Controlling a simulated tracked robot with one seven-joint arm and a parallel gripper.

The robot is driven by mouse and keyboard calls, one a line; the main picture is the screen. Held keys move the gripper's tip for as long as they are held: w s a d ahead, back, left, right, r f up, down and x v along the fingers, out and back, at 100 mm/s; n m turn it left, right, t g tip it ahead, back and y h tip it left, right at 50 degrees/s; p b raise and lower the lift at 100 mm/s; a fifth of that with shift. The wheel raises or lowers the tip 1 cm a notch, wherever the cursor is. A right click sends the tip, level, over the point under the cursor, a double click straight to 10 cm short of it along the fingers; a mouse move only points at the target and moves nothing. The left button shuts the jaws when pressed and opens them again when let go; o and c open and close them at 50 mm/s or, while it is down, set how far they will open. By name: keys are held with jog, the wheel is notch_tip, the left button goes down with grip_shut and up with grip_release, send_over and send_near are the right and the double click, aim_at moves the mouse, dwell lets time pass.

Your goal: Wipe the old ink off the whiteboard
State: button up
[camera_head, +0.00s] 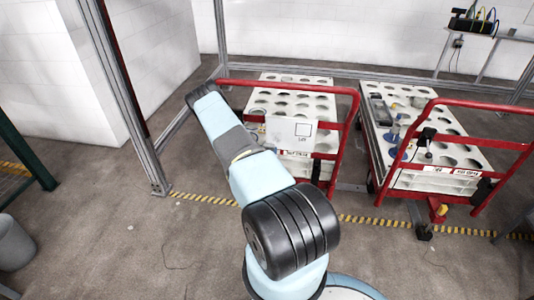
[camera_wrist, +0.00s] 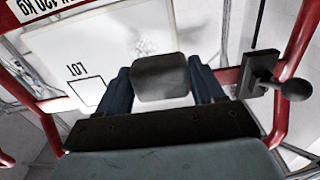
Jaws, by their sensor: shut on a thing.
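The whiteboard (camera_head: 289,133) is fixed at the near end of the left cart, partly behind my arm in the head view. In the wrist view the whiteboard (camera_wrist: 95,50) carries printed "LOT" lettering and a black-outlined square. Faint grey smudges (camera_wrist: 150,42) show on it just beyond my gripper. My gripper (camera_wrist: 161,80) is shut on a dark grey block-shaped eraser (camera_wrist: 160,70), held between its two blue-black fingers. The eraser appears over the board; whether it touches the surface I cannot tell. The head view does not clearly show my gripper.
The left cart's red rail (camera_head: 335,91) rises around the board. A black ball-ended lever (camera_wrist: 293,89) stands close to the right of my gripper. A second red-railed cart (camera_head: 440,160) with several items stands to the right. A metal gantry post (camera_head: 125,90) stands left.

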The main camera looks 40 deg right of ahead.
aim_at(270, 138)
jog(key=shift+x, duration=2.6)
jog(key=shift+x, duration=0.95)
jog(key=shift+s+d, duration=0.6)
jog(key=shift+s, duration=0.15)
jog(key=shift+s+d, duration=0.6)
jog(key=shift+s, duration=0.2)
jog(key=shift+d, duration=0.1)
jog(key=shift+w, duration=0.1)
jog(key=shift+w+a+r, duration=0.1)
jog(key=shift+w+a, duration=0.3)
jog(key=shift+w, duration=0.2)
jog(key=shift+w+a, duration=0.35)
jog(key=shift+w, duration=0.2)
jog(key=shift+w+a+r, duration=0.1)
jog(key=shift+w+a, duration=0.3)
jog(key=shift+w, duration=0.25)
jog(key=shift+c, duration=0.7)
